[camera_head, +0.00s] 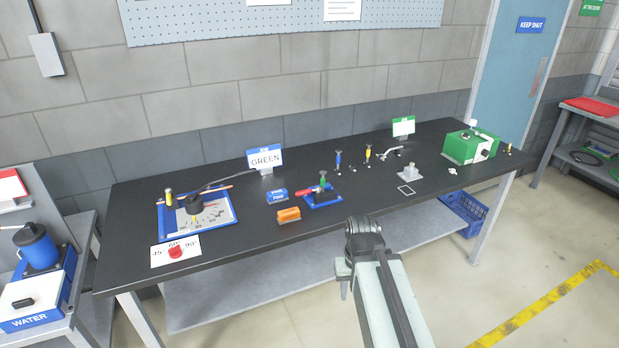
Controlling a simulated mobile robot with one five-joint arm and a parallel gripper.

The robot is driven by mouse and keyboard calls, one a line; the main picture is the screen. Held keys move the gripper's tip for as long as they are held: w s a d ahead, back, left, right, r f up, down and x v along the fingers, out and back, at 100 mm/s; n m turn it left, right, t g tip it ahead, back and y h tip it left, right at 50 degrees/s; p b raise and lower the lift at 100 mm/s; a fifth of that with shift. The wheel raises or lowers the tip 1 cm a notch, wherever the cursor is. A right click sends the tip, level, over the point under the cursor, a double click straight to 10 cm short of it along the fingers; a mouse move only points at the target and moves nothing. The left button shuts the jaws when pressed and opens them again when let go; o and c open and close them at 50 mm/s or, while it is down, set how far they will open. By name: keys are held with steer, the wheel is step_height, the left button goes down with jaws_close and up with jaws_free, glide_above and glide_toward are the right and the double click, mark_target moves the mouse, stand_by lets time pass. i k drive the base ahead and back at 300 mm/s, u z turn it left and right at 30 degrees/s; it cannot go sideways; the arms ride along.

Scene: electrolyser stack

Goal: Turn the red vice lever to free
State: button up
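The red vice lever (308,190) lies roughly level across the left side of a small blue vice (324,201) near the front middle of the black bench. A small green-topped piece (323,179) stands upright at the vice. The lever's markings are too small to read. My gripper (343,279) shows only in part beside the end of my arm, below the bench's front edge. It is apart from the vice and lever. Its fingers are too small and hidden to tell whether they are open or shut.
An orange block (289,215) and a blue block (277,195) sit just left of the vice. Several small upright tools, including a yellow one (368,153), stand behind it.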

mark_target(319, 188)
steer(key=u, duration=0.05)
steer(key=i, duration=0.95)
steer(key=u, duration=0.7)
steer(key=i, duration=0.55)
steer(key=u, duration=0.55)
steer(key=k, duration=0.75)
steer(key=u, duration=0.2)
steer(key=i, duration=0.8)
steer(key=z, duration=0.1)
